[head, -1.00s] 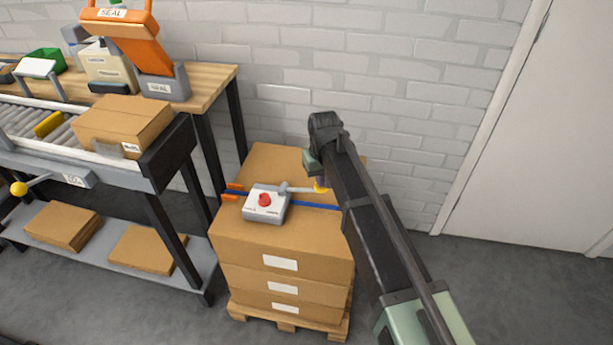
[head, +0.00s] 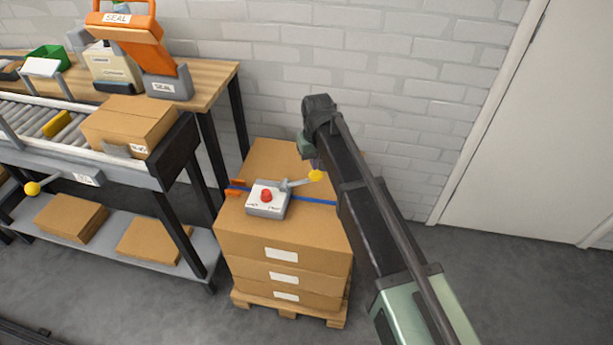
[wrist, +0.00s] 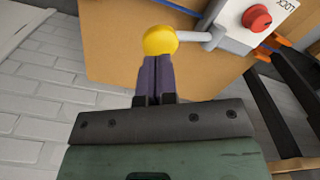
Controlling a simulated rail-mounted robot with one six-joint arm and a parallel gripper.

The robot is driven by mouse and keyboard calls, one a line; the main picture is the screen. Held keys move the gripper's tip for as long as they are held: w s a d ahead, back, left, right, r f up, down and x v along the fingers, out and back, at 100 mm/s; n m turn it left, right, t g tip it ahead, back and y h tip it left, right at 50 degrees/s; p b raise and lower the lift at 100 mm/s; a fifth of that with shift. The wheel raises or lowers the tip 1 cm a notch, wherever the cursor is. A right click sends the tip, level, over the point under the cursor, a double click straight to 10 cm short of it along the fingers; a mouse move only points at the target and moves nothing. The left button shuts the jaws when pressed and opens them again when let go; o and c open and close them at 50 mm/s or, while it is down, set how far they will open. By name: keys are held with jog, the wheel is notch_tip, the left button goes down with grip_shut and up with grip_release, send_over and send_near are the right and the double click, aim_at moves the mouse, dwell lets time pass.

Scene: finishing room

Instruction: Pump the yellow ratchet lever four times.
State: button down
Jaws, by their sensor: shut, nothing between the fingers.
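The ratchet device (head: 266,199) is a grey and white box with a red knob (head: 266,196), on top of a carton stack. Its grey lever (head: 297,184) reaches right and tilts up to a yellow ball end (head: 316,175). My gripper (head: 314,164) is at the ball, mostly hidden behind my arm in the head view. In the wrist view, the shut purple fingers (wrist: 155,62) point at the yellow ball (wrist: 160,40), with their tips at its near edge. Nothing is between the fingers. I cannot tell whether they touch the ball.
The carton stack (head: 285,241) stands on a wooden pallet (head: 288,308), with a blue strap (head: 318,201) across its top. A roller conveyor with a carton (head: 130,125) stands left. A brick wall is behind; floor is clear at right.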

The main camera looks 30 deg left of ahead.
aim_at(318, 173)
jog(key=shift+f, duration=0.1)
dwell(0.3)
jog(key=shift+f+b, duration=1.15)
jog(key=shift+b, duration=0.1)
jog(key=shift+f, duration=0.15)
jog(key=shift+f+b, duration=0.3)
jog(key=shift+b, duration=0.15)
jog(key=shift+d+f, duration=0.1)
jog(key=shift+f, duration=0.05)
jog(key=shift+w+d+f+b, duration=0.1)
jog(key=shift+d+f+b, duration=0.15)
jog(key=shift+f+b, duration=0.25)
